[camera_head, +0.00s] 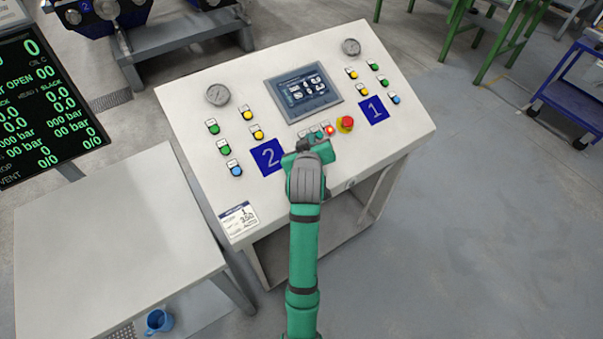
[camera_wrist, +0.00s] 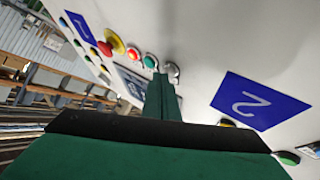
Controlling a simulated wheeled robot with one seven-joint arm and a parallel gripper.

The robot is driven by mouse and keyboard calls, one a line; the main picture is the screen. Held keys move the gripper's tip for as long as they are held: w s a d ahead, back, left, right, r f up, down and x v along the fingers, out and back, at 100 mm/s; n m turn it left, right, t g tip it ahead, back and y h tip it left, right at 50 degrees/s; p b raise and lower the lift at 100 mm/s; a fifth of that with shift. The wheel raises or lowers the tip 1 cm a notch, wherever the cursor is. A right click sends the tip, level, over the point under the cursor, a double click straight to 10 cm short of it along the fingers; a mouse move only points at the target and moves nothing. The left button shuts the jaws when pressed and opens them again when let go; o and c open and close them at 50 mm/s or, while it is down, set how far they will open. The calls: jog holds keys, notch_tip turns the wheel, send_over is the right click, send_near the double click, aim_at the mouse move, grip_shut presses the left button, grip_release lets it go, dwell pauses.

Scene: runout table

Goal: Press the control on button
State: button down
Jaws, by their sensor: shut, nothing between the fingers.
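The control panel (camera_head: 215,180) is a sloped white console top with a low row of controls under its screen. In the wrist view this row shows a green button (camera_wrist: 150,61), a red button (camera_wrist: 133,53), a red mushroom knob on yellow (camera_wrist: 115,42) and a silver switch (camera_wrist: 172,70). I cannot read which one is the control on button. In the head view the red button (camera_head: 329,130) looks lit. My green gripper (camera_wrist: 161,85) is shut and empty, its tips by the green button and the silver switch. I cannot tell whether they touch anything.
The blue "2" plate (camera_head: 268,156) lies left of my gripper and the blue "1" plate (camera_head: 372,110) to the right. A touch screen (camera_head: 303,92), two gauges and several coloured buttons surround the row.

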jog(key=shift+f, duration=0.15)
dwell(0.3)
jog(key=shift+s+d+r, duration=0.1)
jog(key=shift+s+r, duration=0.05)
jog(key=shift+r, duration=0.3)
jog(key=shift+s+d+r, duration=0.1)
jog(key=shift+s+r, duration=0.05)
jog(key=shift+r, duration=0.25)
jog(key=shift+r, duration=0.1)
jog(key=r, duration=0.1)
jog(key=s+d+r, duration=0.1)
jog(key=r, duration=0.1)
jog(key=s+r, duration=0.1)
jog(key=r, duration=0.1)
jog(key=shift+d+r, duration=0.15)
jog(key=shift+d, duration=0.05)
jog(key=shift+w, duration=0.1)
dwell(0.9)
